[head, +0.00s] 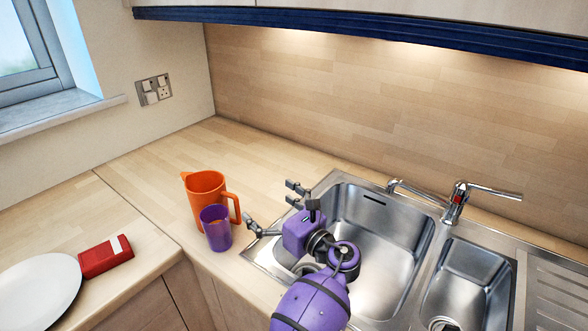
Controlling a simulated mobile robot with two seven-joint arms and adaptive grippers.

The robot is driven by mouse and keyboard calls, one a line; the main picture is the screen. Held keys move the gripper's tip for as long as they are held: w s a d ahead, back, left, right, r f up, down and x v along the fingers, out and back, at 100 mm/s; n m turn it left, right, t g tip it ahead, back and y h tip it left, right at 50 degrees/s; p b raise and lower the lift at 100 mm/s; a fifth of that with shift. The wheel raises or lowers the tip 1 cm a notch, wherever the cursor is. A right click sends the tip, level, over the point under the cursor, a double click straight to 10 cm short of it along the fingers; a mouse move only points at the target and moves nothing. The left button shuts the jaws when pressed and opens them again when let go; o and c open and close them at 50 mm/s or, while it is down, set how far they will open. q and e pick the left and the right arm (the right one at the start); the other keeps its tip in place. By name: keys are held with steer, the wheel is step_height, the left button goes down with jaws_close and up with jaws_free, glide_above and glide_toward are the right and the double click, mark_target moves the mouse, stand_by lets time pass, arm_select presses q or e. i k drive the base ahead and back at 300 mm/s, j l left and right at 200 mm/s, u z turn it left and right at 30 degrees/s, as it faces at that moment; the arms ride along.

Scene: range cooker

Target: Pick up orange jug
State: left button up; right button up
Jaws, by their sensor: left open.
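The orange jug (205,183) stands upright on the wooden worktop in the corner area left of the sink. Its handle faces right and its spout faces left. A purple cup (217,236) stands in front of it and hides part of its lower body. My left gripper (268,203) is open and empty, just right of the jug's handle. Its fingers spread toward the jug, with a small gap in the picture between them and the handle. My right gripper is not in view.
A steel double sink (390,225) with taps (458,200) lies to the right, under my left arm. A red box (104,257) and a white plate (38,290) lie on the left worktop. The worktop behind the jug (225,145) is clear up to the wall.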

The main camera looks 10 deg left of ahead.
mark_target(203, 189)
steer(key=k, duration=1)
